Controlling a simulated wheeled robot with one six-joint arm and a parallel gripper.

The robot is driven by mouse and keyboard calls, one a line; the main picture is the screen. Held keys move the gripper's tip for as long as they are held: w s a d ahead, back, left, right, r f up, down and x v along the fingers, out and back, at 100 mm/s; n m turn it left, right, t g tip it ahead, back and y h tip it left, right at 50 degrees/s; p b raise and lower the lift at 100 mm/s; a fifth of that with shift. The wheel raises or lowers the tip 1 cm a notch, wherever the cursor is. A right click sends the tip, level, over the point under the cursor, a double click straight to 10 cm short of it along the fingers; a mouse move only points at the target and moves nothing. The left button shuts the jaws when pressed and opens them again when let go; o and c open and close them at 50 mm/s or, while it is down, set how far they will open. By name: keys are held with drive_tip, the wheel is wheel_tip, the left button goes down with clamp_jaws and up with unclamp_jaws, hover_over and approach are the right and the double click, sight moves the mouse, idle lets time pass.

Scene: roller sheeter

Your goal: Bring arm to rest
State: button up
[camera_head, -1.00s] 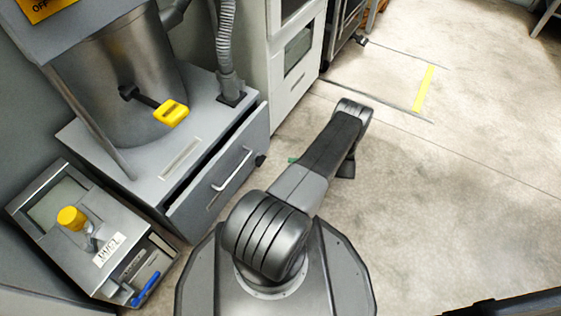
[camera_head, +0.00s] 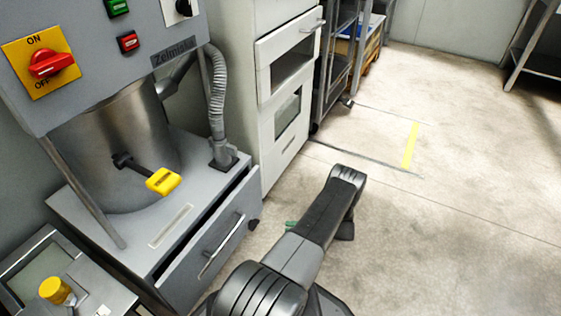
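My arm (camera_head: 318,215) reaches forward from my base at the bottom middle of the head view, over the open floor. Its far links bend down at the elbow, and a dark part shows below it. The arm looks apart from the machine on the left.
The grey machine has a red switch on a yellow plate (camera_head: 46,64), a yellow-ended lever (camera_head: 163,181) and a slightly open drawer (camera_head: 212,245). A white cabinet (camera_head: 285,125) and a metal rack (camera_head: 342,60) stand beyond. The floor (camera_head: 450,225) at right is clear.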

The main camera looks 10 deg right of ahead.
sight(257, 224)
drive_tip(key=b+x, duration=0.1)
drive_tip(key=x, duration=1.2)
drive_tip(key=shift+a, duration=0.2)
drive_tip(key=shift+r, duration=0.15)
drive_tip(key=p+v, duration=0.1)
drive_tip(key=v, duration=1.3)
drive_tip(key=shift+w+a+r+n+h+b, duration=0.1)
drive_tip(key=shift+w+a+n+h+b, duration=0.25)
drive_tip(key=shift+a+n, duration=1.3)
drive_tip(key=shift+w+a+r+n+h+b, duration=0.15)
drive_tip(key=shift+w+a+h, duration=0.45)
drive_tip(key=shift+a, duration=2.3)
drive_tip(key=shift+w+a+n+h+b, duration=0.25)
drive_tip(key=shift+w+a+n, duration=0.55)
drive_tip(key=shift+a, duration=1.5)
drive_tip(key=shift+s+n, duration=0.2)
drive_tip(key=shift+n, duration=0.1)
